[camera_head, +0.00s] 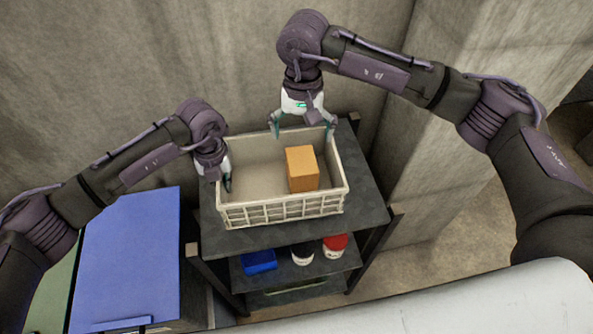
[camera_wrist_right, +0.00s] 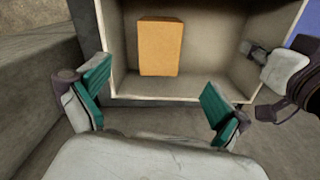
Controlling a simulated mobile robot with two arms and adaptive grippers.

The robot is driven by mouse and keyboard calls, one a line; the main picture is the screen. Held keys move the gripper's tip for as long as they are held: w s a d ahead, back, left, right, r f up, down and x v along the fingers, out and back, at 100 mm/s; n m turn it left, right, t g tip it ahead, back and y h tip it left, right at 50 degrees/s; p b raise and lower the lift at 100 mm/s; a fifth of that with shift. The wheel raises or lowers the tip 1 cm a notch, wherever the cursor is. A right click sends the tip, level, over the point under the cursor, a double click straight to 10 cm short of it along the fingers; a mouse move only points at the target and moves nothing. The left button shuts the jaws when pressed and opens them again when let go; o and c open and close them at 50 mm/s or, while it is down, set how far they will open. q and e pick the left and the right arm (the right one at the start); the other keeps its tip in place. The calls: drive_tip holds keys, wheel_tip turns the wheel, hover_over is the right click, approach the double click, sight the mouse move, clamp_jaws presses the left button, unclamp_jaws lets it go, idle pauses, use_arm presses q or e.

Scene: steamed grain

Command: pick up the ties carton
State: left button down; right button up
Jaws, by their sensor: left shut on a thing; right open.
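An orange-brown carton (camera_head: 302,168) stands inside a cream crate (camera_head: 283,211), in its right half. It also shows in the right wrist view (camera_wrist_right: 160,47), near the crate's side wall. My left gripper (camera_head: 227,183) is shut on the crate's left wall; its fingertips are partly hidden. It shows at the right edge of the right wrist view (camera_wrist_right: 250,50). My right gripper (camera_head: 303,128) is open and empty, above the crate's back rim. In the right wrist view its two teal fingers (camera_wrist_right: 155,92) are spread apart, with the carton beyond them.
The crate stands on the dark top of a shelf unit (camera_head: 362,205). Lower shelves hold a blue item (camera_head: 259,262), a dark jar with a white label (camera_head: 302,254) and a red-topped jar (camera_head: 335,245). A blue panel (camera_head: 130,255) is at left. Concrete walls rise behind and at right.

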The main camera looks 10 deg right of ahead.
sight(302, 159)
drive_tip(key=m, duration=1.2)
drive_tip(key=shift+a+f+m, duration=0.1)
drive_tip(key=shift+m, duration=1.2)
drive_tip(key=shift+f, duration=0.15)
drive_tip(key=shift+m, duration=0.3)
wheel_tip(302, 159, down, 12)
drive_tip(key=shift+r, duration=0.2)
drive_tip(key=c, duration=1.2)
wheel_tip(302, 159, up, 10)
use_arm(q)
drive_tip(key=c, duration=1.2)
unclamp_jaws()
